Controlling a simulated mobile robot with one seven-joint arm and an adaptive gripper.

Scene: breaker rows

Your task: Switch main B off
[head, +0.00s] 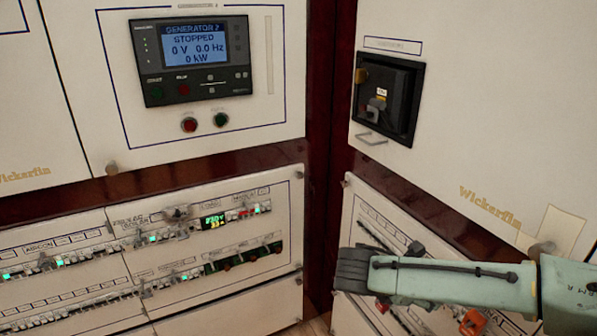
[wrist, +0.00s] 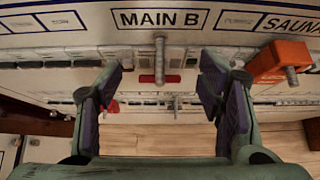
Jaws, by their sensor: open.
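The label MAIN B (wrist: 160,18) is at the top centre of the wrist view. Below it, a grey metal lever (wrist: 159,58) sticks out from the panel, with a red strip (wrist: 148,79) behind its lower end. My gripper (wrist: 158,92) is open, one purple-padded finger on each side of the lever, apart from it, with nothing held. In the head view my gripper (head: 350,270) is in front of the lower right panel (head: 350,205) and hides much of it. The main B lever cannot be made out there.
An orange block (wrist: 277,62) with a metal lever sits right of main B, below the SAUNA label (wrist: 290,23). A row of small breakers (wrist: 200,102) lies lower down. A generator display (head: 193,55) and a recessed black socket box (head: 388,95) are on the upper cabinets.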

